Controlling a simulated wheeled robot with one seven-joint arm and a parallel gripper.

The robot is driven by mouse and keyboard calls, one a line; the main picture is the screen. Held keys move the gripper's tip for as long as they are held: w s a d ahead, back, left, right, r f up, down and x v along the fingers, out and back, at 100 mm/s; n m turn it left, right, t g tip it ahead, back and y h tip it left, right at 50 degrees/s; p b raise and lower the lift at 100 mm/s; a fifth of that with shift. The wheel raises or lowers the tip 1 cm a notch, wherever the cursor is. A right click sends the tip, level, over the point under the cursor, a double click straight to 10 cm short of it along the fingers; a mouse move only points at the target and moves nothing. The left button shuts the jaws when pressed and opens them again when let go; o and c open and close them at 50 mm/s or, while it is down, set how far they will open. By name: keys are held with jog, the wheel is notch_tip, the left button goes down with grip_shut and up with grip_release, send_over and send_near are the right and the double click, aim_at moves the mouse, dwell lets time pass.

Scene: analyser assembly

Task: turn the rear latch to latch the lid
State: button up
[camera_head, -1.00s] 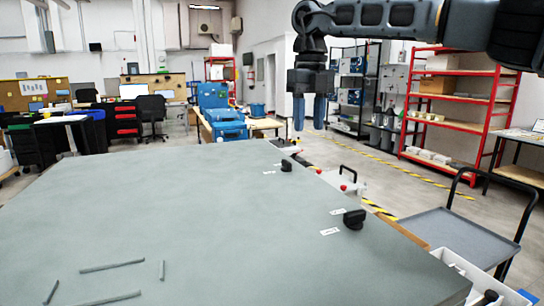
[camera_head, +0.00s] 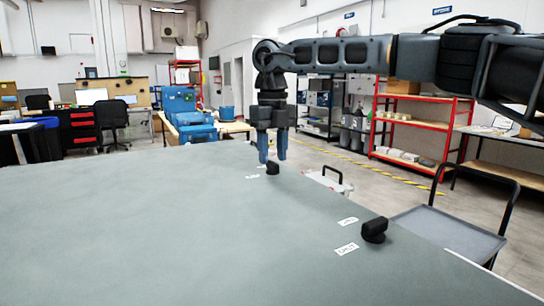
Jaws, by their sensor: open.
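The lid (camera_head: 170,220) is a wide, flat grey-green panel that fills the lower part of the head view. Black latch knobs stand along its right edge. One small knob (camera_head: 273,169) is farther back, directly below or just behind my fingertips in the picture. A larger-looking knob (camera_head: 374,230) is nearer, on the right. My gripper (camera_head: 272,158) points down with its two blue fingers apart and nothing between them. I cannot tell whether the fingertips touch the far knob or sit just above it.
White labels (camera_head: 347,248) lie on the lid beside the knobs. A grey cart (camera_head: 445,232) with a black handle stands beyond the right edge. Red shelves (camera_head: 424,125) and a blue machine (camera_head: 185,108) are farther back. The lid's middle is bare.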

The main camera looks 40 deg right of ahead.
jog(key=shift+f, duration=0.85)
jog(key=shift+c, duration=0.3)
grip_shut()
